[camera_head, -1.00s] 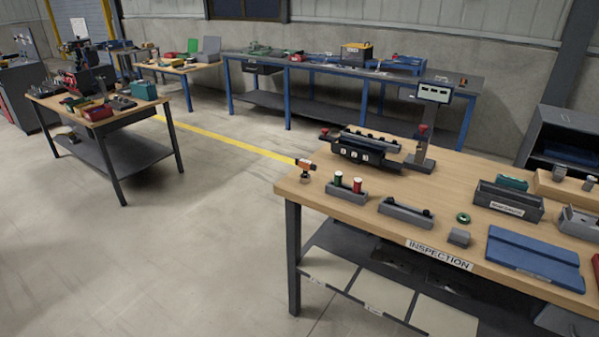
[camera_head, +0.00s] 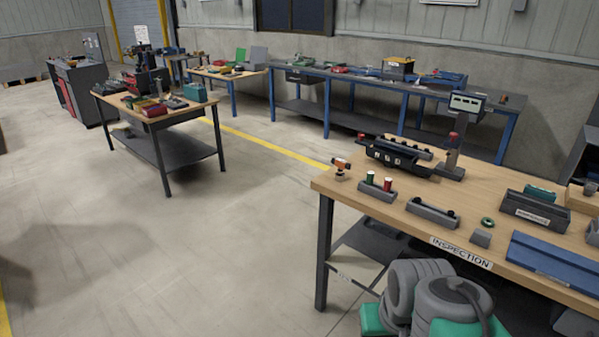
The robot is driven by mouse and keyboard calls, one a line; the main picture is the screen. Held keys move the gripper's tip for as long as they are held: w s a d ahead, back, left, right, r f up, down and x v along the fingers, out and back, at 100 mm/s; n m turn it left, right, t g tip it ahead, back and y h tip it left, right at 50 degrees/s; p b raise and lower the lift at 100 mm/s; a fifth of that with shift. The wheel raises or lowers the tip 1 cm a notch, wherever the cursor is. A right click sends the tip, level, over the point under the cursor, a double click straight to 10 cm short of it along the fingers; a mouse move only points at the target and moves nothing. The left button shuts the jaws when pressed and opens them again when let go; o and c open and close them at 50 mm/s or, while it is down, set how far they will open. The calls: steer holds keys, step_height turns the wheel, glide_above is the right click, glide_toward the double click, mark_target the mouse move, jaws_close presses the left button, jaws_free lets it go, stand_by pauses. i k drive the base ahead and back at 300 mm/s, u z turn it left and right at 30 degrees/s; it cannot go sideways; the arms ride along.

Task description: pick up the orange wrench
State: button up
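I cannot make out an orange wrench for sure in the head view. My gripper is not in view. Grey and green links of my arm show at the bottom right, in front of the bench, and hide part of its lower shelf.
A wooden-topped table (camera_head: 180,112) stands at the left, a long blue-legged bench (camera_head: 465,95) along the wall. The floor (camera_head: 200,250) between is open.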

mark_target(342, 163)
steer(key=u, duration=0.5)
steer(key=i, duration=0.8)
steer(key=u, duration=0.6)
steer(key=i, duration=1.1)
steer(key=z, duration=0.2)
